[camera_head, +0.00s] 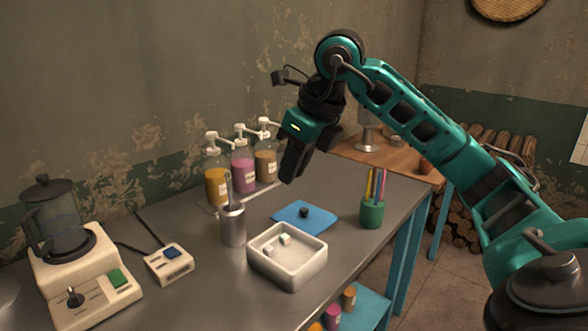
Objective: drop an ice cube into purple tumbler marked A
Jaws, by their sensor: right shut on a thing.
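My right gripper (292,176) points down above the table, behind and above the white open box (289,279). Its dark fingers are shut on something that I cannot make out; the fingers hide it. Small pale cubes lie in the box: one whitish-green cube (285,239) and one white cube (267,251). I cannot see a purple tumbler marked A on the table. A small purple container (332,316) shows on the lower shelf, but its mark is not readable. My left gripper is out of view.
A metal cup (232,227) with a handle sticking out stands left of the box. A blue lid (318,219) with a black knob lies behind it. A green pen cup (371,213), pump bottles (242,176), a blender (68,250) and a switch box (169,264) stand around.

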